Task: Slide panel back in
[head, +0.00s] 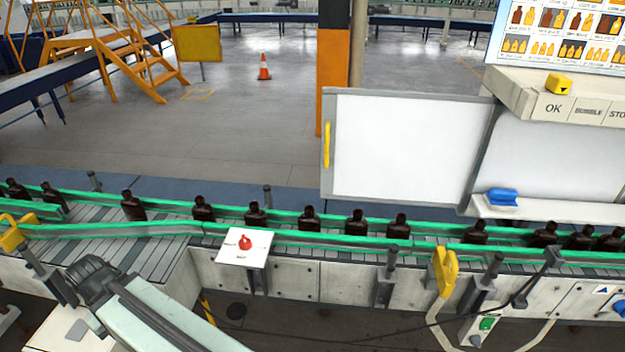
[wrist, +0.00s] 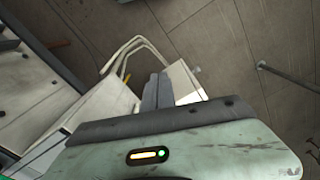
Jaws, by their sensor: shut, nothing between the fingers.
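The white panel (head: 400,148) with a grey frame stands upright beyond the conveyor in the head view. It sticks out to the left of a fixed white board (head: 555,160). A yellow vertical handle (head: 327,145) is on the panel's left edge. My gripper (head: 90,278) is at the lower left of the head view, on the near side of the conveyor and well apart from the panel. In the wrist view its grey fingers (wrist: 158,92) are together with nothing between them. The panel is not seen in the wrist view.
A conveyor with green rails (head: 330,238) carries several amber bottles (head: 308,219) between my arm and the panel. A red button on a white plate (head: 244,248) and a yellow device (head: 445,270) stand on its near side. A blue object (head: 502,197) rests on the ledge.

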